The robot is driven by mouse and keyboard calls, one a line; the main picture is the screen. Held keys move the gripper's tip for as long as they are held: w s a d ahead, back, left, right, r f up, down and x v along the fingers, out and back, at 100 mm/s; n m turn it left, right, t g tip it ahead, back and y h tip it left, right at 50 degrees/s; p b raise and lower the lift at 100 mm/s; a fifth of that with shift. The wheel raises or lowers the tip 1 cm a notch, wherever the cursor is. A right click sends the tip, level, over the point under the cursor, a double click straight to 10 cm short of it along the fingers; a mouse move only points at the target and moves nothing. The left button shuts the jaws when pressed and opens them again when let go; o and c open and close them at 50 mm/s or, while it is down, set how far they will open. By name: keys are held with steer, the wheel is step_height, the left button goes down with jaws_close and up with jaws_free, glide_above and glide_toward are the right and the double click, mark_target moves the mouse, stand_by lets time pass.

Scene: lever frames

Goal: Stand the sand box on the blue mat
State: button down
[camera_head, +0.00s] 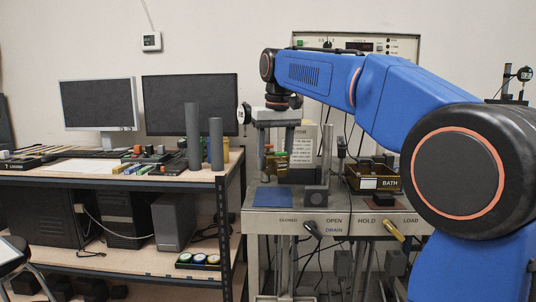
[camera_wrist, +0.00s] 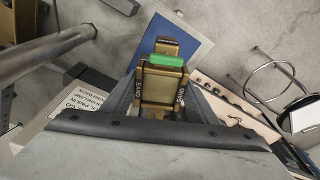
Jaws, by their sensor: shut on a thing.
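In the head view my gripper (camera_head: 276,167) points down, and the box (camera_head: 277,160) shows partly between the fingers. The blue mat (camera_head: 271,197) lies flat on the left of the metal bench top, below my gripper. The mat also shows in the wrist view (camera_wrist: 188,45), beyond the box and partly hidden by it. The box appears above the mat, apart from it.
An amber bath tray (camera_head: 375,184) is farther right. Levers (camera_head: 393,230) stick out at the bench front. A shelf desk with tall grey cylinders (camera_head: 216,144) stands left.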

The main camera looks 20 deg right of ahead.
steer(key=shift+w+f, duration=0.15)
steer(key=shift+w, duration=0.15)
steer(key=shift+f, duration=3.2)
